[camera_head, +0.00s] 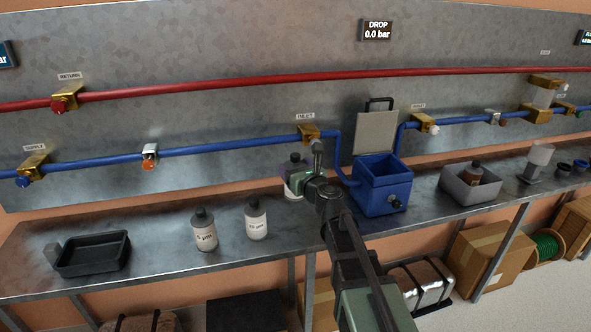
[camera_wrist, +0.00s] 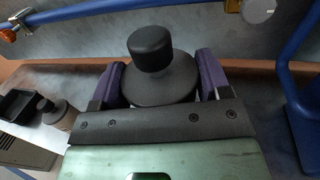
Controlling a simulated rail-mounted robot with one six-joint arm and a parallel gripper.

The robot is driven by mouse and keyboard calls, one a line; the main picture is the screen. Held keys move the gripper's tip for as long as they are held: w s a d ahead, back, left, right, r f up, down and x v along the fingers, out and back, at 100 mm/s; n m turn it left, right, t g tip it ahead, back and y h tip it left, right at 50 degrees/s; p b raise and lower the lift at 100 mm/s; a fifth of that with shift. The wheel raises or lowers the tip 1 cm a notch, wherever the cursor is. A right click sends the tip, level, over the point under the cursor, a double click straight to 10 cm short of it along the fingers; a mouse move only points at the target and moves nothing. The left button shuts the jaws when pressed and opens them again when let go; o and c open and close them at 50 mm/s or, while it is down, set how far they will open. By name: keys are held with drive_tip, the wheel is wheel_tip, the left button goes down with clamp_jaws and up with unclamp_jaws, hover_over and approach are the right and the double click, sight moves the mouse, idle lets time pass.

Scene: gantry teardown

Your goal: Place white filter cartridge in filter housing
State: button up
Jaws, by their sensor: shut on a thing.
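The white filter cartridge (camera_head: 291,189) has a dark cap and shoulder and stands upright at the bench's back, below the inlet valve. My gripper (camera_head: 298,181) is shut on it. In the wrist view the cartridge's black cap (camera_wrist: 150,48) and round shoulder sit between the purple fingers of my gripper (camera_wrist: 160,84); its body is mostly hidden. The filter housing (camera_head: 381,191) is a blue box to the right of my gripper, with its grey lid (camera_head: 376,133) raised. The housing's inside bottom is hidden. I cannot tell whether the cartridge touches the bench.
Two labelled white bottle-like cartridges (camera_head: 204,232) (camera_head: 256,219) stand on the bench left of my arm. A black tray (camera_head: 92,254) is further left. A grey tray (camera_head: 470,190) holding a brown, dark-capped cartridge is right of the housing. Blue pipes (camera_head: 338,160) run beside the housing.

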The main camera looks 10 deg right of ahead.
sight(295, 154)
wheel_tip(295, 154, up, 7)
drive_tip(key=p, duration=0.4)
drive_tip(key=shift+r+p, duration=0.15)
drive_tip(key=shift+p, duration=0.2)
